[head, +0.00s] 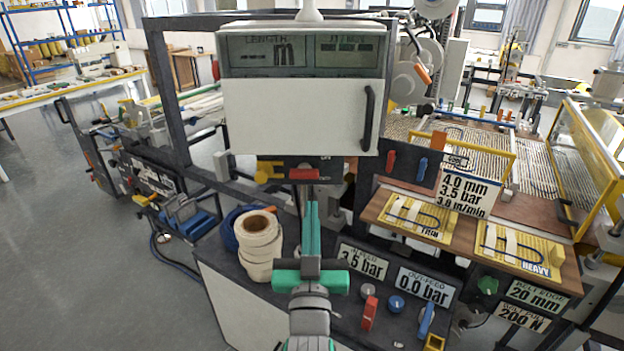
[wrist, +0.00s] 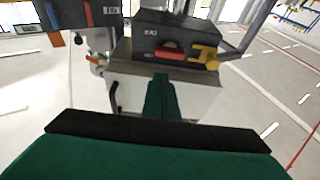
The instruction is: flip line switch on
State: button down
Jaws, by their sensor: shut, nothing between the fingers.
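A dark switch box (head: 325,166) hangs under the white cabinet. It carries a red lever (head: 304,174) lying level and a yellow handle (head: 268,172) to its left. The wrist view shows the same red lever (wrist: 171,50) and yellow handle (wrist: 205,56). I cannot read which one is labelled as the line switch. My gripper (head: 311,206) is shut and empty, its green fingers pointing up below the red lever in the head view. In the wrist view my gripper (wrist: 160,76) ends a little short of the red lever. They look apart.
The white cabinet (head: 300,115) with a dark door handle stands above the box. White rolls (head: 260,240) lie on the dark bench at left. Pressure signs (head: 362,262), knobs and a red lever (head: 369,313) sit at the lower right. A dark frame post (head: 167,95) stands at left.

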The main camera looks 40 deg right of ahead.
aim_at(313, 178)
jog(key=x, duration=1)
jog(key=shift+s+d, duration=0.1)
jog(key=shift+s, duration=0.05)
jog(key=shift+m, duration=0.4)
jog(key=shift+f+h, duration=0.1)
jog(key=shift+h, duration=0.2)
